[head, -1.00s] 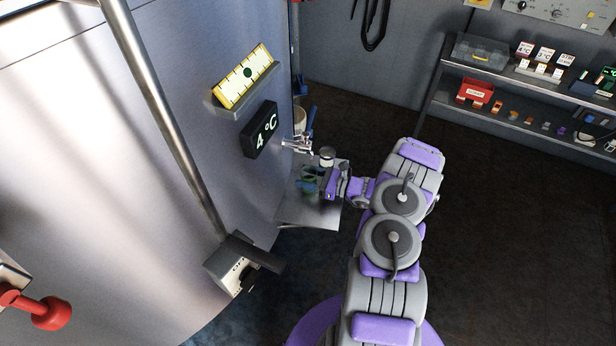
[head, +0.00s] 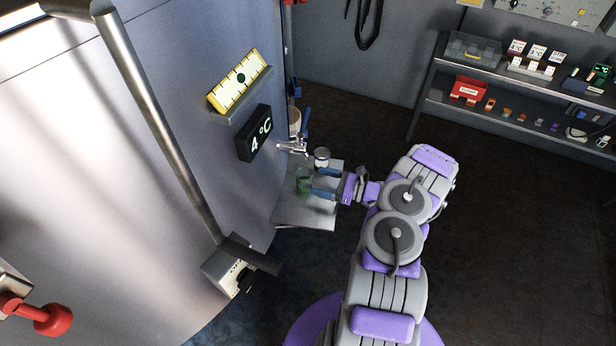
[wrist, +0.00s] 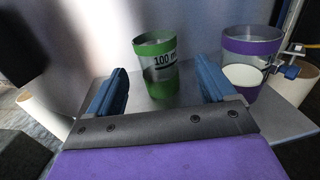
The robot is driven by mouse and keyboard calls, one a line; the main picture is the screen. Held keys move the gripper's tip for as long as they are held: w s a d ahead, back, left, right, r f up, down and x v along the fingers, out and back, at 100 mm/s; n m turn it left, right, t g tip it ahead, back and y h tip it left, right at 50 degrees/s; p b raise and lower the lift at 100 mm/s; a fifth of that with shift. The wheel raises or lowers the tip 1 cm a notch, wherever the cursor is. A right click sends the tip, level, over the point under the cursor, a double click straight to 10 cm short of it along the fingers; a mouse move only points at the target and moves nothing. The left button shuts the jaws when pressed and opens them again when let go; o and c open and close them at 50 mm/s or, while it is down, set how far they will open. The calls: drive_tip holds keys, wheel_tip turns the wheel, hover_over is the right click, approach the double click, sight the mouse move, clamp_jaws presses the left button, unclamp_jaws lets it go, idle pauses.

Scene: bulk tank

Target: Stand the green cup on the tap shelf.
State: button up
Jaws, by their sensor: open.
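The green cup (head: 304,181) stands upright on the tap shelf (head: 298,213), a metal plate sticking out from the tank under the tap (head: 292,148). In the wrist view the cup (wrist: 156,68) is clear with green bands and a "100 ml" mark. My gripper (head: 322,184) is open beside the shelf, to the right of the cup. In the wrist view its blue fingers (wrist: 160,90) are spread wide, with the cup beyond and between them. I see no finger touching the cup.
A second cup with a purple band (wrist: 250,62) stands on the shelf to the right of the cup in the wrist view; it also shows in the head view (head: 322,157). A valve box (head: 232,268) juts out below left. Storage shelves (head: 520,90) stand far right.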

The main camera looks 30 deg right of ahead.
drive_tip(key=v, duration=0.5)
drive_tip(key=shift+w+d+p, duration=0.25)
drive_tip(key=shift+p, duration=0.05)
drive_tip(key=shift+s+d, duration=0.1)
drive_tip(key=shift+s, duration=0.35)
drive_tip(key=shift+d, duration=0.15)
